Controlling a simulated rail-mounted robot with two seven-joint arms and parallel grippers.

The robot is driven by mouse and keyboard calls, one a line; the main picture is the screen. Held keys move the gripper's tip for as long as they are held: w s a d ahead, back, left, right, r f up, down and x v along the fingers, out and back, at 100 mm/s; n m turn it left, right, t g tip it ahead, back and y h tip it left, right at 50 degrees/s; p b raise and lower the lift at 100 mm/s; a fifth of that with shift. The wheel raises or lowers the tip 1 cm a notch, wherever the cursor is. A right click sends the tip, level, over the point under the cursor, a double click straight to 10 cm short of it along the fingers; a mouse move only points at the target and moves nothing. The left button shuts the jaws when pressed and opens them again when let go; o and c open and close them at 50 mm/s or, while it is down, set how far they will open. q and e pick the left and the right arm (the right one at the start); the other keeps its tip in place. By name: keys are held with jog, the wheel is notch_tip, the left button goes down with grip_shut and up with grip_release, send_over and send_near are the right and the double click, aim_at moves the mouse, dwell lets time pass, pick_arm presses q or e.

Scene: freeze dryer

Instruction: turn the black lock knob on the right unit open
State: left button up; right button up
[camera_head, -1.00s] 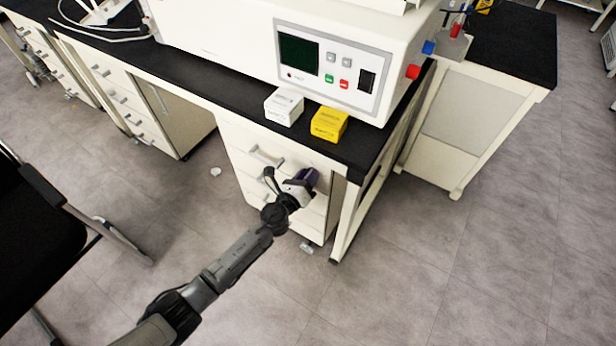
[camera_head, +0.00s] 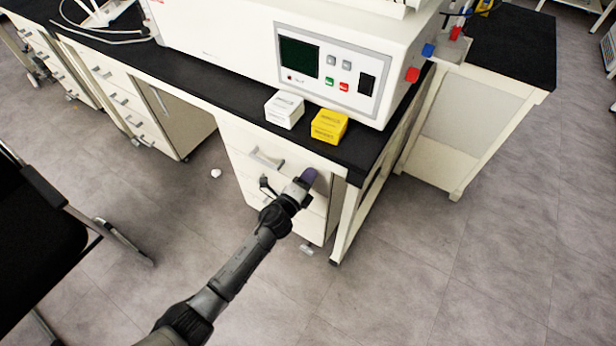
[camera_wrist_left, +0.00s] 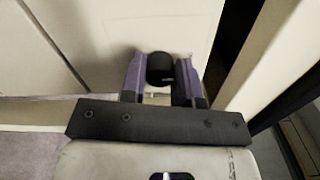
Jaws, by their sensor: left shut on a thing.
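The black lock knob (camera_wrist_left: 160,68) shows in the left wrist view as a dark round cylinder on a pale panel. My left gripper (camera_head: 308,178) has purple fingers and is at the front of the right drawer unit (camera_head: 238,160) under the bench. In the left wrist view its two fingers (camera_wrist_left: 161,76) stand on either side of the knob and are shut on it. In the head view the gripper hides the knob. How far the knob is turned cannot be told. My right gripper is not in view.
A white box (camera_head: 284,109) and a yellow box (camera_head: 328,126) stand on the black benchtop (camera_head: 220,95) above, before a large white machine (camera_head: 230,35). A bench leg (camera_head: 345,222) is just right of my gripper. A black chair (camera_head: 40,235) is at left. The floor is mostly clear.

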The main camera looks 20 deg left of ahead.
pick_arm(q)
jog(key=shift+n, duration=0.4)
jog(key=o, duration=0.9)
jog(key=shift+s, duration=0.1)
jog(key=s+a+p, duration=0.1)
jog(key=s, duration=0.3)
jog(key=s+p, duration=0.1)
jog(key=s, duration=0.4)
jog(key=s+a+p, duration=0.1)
jog(key=s+p, duration=0.1)
jog(key=s, duration=0.2)
jog(key=shift+s+a, duration=0.2)
jog(key=shift+a, duration=0.1)
